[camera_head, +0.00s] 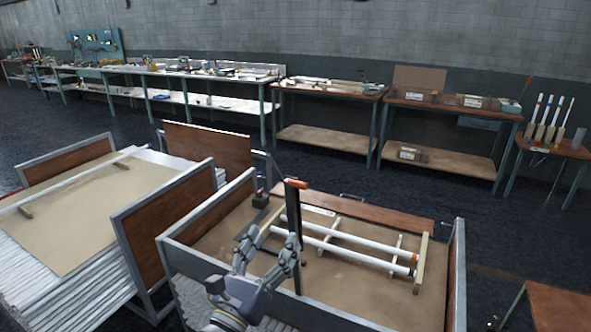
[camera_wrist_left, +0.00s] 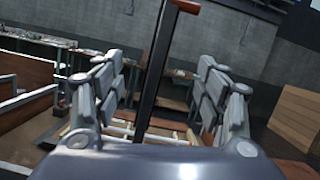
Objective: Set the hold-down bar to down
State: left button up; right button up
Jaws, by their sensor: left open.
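The hold-down bar (camera_head: 294,220) is a black upright post with a red-orange handle (camera_head: 296,184) at its top. It stands up at the near side of a crate holding glass tubes (camera_head: 350,240). In the left wrist view the bar (camera_wrist_left: 158,70) rises between my finger pairs, tilted slightly in the picture. My left gripper (camera_head: 270,246) is open, with its fingers apart, low beside the bar and below its handle. I cannot tell whether a finger touches the bar. The bar's lower end is partly hidden by the gripper in the left wrist view. My right gripper is not in view.
The crate has a grey metal frame (camera_head: 205,262) and a brown board (camera_head: 355,208) along its back. A second crate (camera_head: 75,215) with a long white tube stands at the left. Workbenches (camera_head: 330,88) line the wall. Dark floor is clear between.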

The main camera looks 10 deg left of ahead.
aim_at(296, 188)
pick_arm(q)
notch_tip(296, 188, up, 7)
jog(key=s+d+m+h, duration=0.1)
jog(key=d+m, duration=0.1)
jog(key=m, duration=0.1)
jog(key=shift+t, duration=0.4)
jog(key=p+x, duration=0.2)
jog(key=x, duration=0.2)
jog(key=p+x, duration=0.2)
jog(key=x, duration=0.2)
jog(key=shift+w+a+f, duration=0.15)
jog(key=shift+w+a, duration=0.05)
jog(key=shift+w+d, duration=0.15)
jog(key=shift+w, duration=0.5)
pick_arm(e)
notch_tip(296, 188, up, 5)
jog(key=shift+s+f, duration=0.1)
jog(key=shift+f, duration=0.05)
pick_arm(q)
jog(key=shift+c, duration=0.6)
jog(key=c, duration=1.3)
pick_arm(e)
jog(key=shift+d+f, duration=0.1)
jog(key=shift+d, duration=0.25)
